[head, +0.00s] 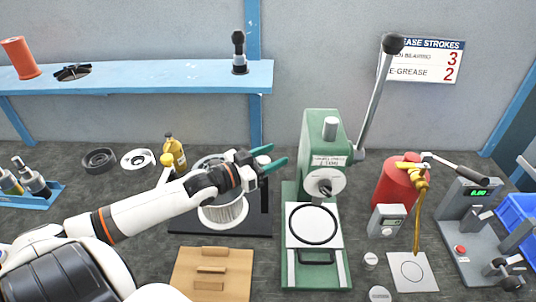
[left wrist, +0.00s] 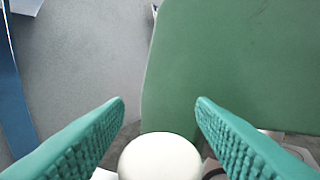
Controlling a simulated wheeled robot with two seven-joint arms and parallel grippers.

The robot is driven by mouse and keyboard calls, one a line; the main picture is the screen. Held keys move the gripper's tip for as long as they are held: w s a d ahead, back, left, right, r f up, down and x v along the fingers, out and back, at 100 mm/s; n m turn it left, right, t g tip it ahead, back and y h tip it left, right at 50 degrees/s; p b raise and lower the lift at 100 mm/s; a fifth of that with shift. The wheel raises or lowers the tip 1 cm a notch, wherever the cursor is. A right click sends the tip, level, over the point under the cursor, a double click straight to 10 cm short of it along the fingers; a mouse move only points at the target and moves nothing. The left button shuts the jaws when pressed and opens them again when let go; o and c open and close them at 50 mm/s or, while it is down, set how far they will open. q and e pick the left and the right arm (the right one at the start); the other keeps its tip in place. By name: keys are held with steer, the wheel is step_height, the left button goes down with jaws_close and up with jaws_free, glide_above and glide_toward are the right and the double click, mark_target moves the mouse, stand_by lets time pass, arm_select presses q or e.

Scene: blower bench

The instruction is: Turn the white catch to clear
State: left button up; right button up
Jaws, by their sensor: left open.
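My left gripper (head: 277,155) reaches in from the left above the white ribbed blower housing (head: 222,212), its teal fingers pointing right. In the left wrist view the fingers (left wrist: 160,118) are spread wide with nothing gripped. A rounded white knob (left wrist: 160,157), apparently the catch, shows low in that view, between the fingers; I cannot tell whether they touch it. In the head view a small white top (head: 263,159) shows beside the fingers, partly hidden by them. The catch's turned position cannot be read. My right gripper is not in view.
A green press (head: 321,125) with a long lever stands just right of the gripper; its green side fills much of the wrist view. A yellow bottle (head: 174,152) stands behind the arm. A wooden block (head: 210,270) lies in front. A red canister (head: 395,183) stands farther right.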

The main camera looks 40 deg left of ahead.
arm_select(q)
steer(key=shift+s, duration=0.15)
steer(key=shift+v, duration=5.9)
steer(key=shift+c, duration=0.2)
